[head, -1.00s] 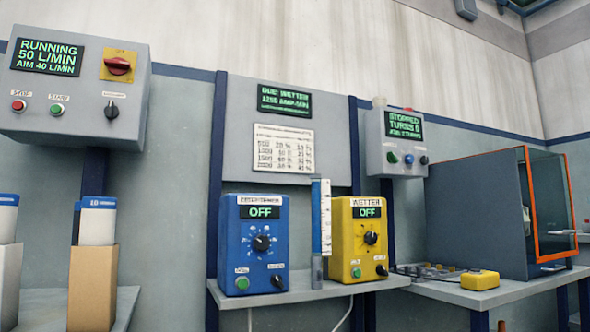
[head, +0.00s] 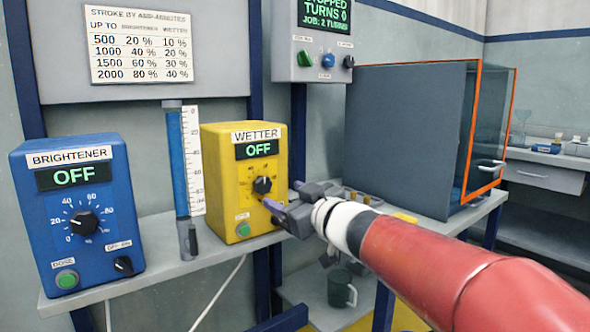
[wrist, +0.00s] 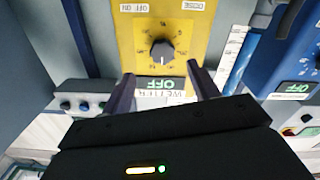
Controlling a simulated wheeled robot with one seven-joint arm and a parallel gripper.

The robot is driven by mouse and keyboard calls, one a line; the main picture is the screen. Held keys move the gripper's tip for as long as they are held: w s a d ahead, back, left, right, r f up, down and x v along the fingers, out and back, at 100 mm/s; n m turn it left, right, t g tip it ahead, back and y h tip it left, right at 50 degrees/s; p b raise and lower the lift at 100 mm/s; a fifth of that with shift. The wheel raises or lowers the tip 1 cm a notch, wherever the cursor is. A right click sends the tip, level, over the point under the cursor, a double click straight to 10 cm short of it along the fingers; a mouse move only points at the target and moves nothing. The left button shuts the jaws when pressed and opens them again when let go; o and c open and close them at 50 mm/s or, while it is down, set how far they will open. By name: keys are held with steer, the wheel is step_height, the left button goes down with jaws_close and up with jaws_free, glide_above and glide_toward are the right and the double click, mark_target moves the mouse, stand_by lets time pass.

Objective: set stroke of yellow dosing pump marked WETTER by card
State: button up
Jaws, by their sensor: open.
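The yellow WETTER pump (head: 223,180) stands on the shelf, and its display (head: 257,149) reads OFF. Its black stroke knob (head: 262,185) is on the front; I cannot tell the setting. The card (head: 140,46) lists WETTER strokes of 10, 20, 30 and 40 % for up to 500, 1000, 1500 and 2000 amp-minutes. My gripper (head: 284,196) is open and empty, in front of the pump's right side. It hides the pump's lower right front. In the wrist view, upside down, the knob (wrist: 162,51) lies beyond and between my fingertips (wrist: 163,80), apparently not touched.
The blue BRIGHTENER pump (head: 75,215), also OFF, stands on the left. A blue tube with a scale (head: 193,160) stands between the pumps. A grey box (head: 322,50) hangs above right. An orange-framed cabinet (head: 405,135) is on the right bench.

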mark_target(265, 187)
steer(key=x, duration=0.7)
steer(key=shift+a, duration=0.25)
steer(key=c, duration=1)
steer(key=shift+o, duration=0.2)
steer(key=shift+f+n, duration=0.1)
steer(key=shift+n, duration=0.2)
steer(key=n+b, duration=0.1)
steer(key=n, duration=0.4)
steer(key=n+b, duration=0.1)
steer(key=n, duration=0.3)
steer(key=shift+n, duration=0.4)
